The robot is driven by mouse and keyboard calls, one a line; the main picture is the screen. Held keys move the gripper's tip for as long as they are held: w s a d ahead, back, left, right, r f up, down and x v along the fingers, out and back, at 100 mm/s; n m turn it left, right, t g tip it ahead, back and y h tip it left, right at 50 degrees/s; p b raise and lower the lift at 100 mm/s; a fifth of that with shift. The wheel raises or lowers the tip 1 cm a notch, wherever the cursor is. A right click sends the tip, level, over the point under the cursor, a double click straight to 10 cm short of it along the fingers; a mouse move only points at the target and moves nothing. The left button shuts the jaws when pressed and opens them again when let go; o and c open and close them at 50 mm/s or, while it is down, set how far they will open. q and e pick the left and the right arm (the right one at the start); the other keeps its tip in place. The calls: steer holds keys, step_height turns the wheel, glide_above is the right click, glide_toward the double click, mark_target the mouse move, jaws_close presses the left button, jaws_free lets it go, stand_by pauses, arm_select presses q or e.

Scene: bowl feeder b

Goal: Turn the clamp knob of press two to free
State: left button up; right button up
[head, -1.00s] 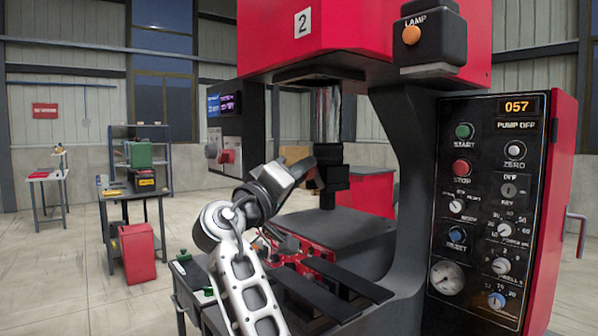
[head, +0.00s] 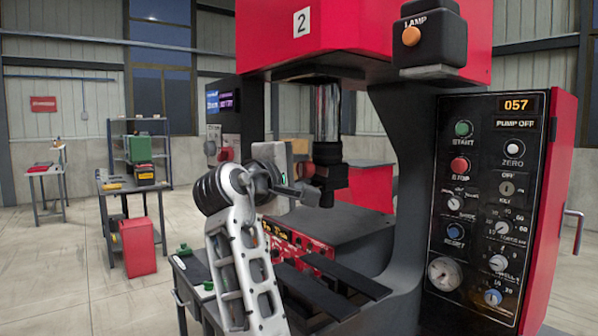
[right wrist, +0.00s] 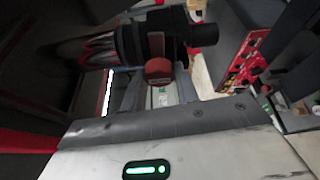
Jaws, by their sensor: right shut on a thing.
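Press two (head: 355,45) is the red press with a "2" plate, large in the head view. Its ram carries a dark clamp head (head: 327,170) above the press table (head: 325,228). My right gripper (head: 312,192) is at the left side of this clamp head. In the right wrist view, the red-faced clamp knob (right wrist: 158,71) sticks out from the dark clamp head (right wrist: 130,45). My right gripper (right wrist: 160,90) is shut on the knob there. In the head view the gripper and wrist mostly hide the knob. My left gripper is not in view.
The control panel (head: 487,200) reads 057 and PUMP OFF. Two dark rails (head: 330,285) stick out in front of the press table. A red unit with buttons (head: 290,240) sits behind my forearm. Carts and a red bin (head: 137,247) stand further left on open floor.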

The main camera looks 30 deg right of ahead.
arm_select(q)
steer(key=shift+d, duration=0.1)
arm_select(e)
steer(key=shift+n, duration=0.6)
steer(key=o, duration=1)
steer(key=shift+c, duration=0.2)
steer(key=shift+s+a, duration=0.15)
steer(key=shift+a, duration=0.15)
arm_select(q)
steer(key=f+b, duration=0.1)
steer(key=b, duration=0.2)
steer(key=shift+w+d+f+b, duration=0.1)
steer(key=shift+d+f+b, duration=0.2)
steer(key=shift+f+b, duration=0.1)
arm_select(e)
steer(key=v, duration=1.5)
steer(key=shift+a+r, duration=0.25)
steer(key=shift+r, duration=0.1)
